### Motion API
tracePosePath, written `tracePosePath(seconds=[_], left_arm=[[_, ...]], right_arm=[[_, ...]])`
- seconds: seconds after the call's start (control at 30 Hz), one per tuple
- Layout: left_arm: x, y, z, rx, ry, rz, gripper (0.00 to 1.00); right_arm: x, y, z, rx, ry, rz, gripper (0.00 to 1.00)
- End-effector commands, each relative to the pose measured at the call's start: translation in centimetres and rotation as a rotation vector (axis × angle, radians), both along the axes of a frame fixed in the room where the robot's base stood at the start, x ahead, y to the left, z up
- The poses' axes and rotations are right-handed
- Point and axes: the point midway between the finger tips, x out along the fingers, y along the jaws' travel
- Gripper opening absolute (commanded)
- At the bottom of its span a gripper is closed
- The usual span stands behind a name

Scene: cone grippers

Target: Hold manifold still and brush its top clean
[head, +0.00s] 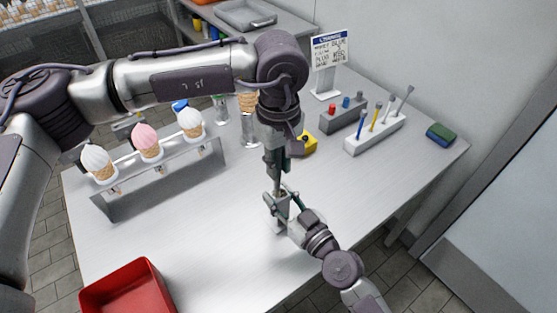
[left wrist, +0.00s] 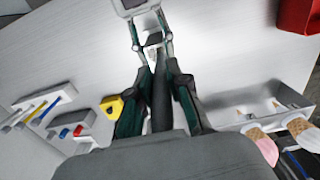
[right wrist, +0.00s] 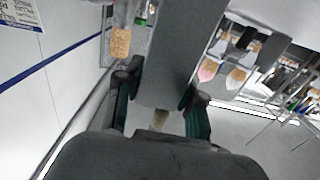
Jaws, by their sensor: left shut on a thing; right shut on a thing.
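My left gripper (head: 277,178) points down over the table, shut on the brush. In the left wrist view its fingers close around a dark upright shaft, which I take as the brush (left wrist: 158,95). My right gripper (head: 281,203) reaches in from the lower right, just below the left one, shut on the manifold. The manifold (head: 281,228) shows only as a small pale metal piece low between its fingers. A pale bit also shows between the fingers in the right wrist view (right wrist: 160,118). The grippers hide most of both things, and I cannot tell whether the bristles touch the manifold.
A rack (head: 155,180) with ice cream cones stands at left, and a red bin (head: 128,290) at front left. A yellow object (head: 308,146), a tool holder (head: 375,134), a sign (head: 329,52) and a sponge (head: 441,134) are behind and right. The front middle table is clear.

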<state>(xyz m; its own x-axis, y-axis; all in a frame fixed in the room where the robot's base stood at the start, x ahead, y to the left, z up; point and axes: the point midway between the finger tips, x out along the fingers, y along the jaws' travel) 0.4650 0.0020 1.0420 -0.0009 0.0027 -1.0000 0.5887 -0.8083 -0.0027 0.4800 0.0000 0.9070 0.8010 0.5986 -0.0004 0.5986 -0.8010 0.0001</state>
Motion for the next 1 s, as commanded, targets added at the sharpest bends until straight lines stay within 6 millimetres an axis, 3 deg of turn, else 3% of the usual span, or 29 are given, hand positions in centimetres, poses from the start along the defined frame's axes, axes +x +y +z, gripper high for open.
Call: tracePosePath(seconds=[0.67,1.0], left_arm=[[0.0,-0.1,-0.8,-0.001,-0.001,0.0,0.0],[0.7,-1.0,-0.7,0.0,0.0,0.0,0.0]], right_arm=[[0.0,0.0,0.0,0.0,0.0,0.0,0.0],[0.0,0.0,0.0,0.0,0.0,0.0,0.0]])
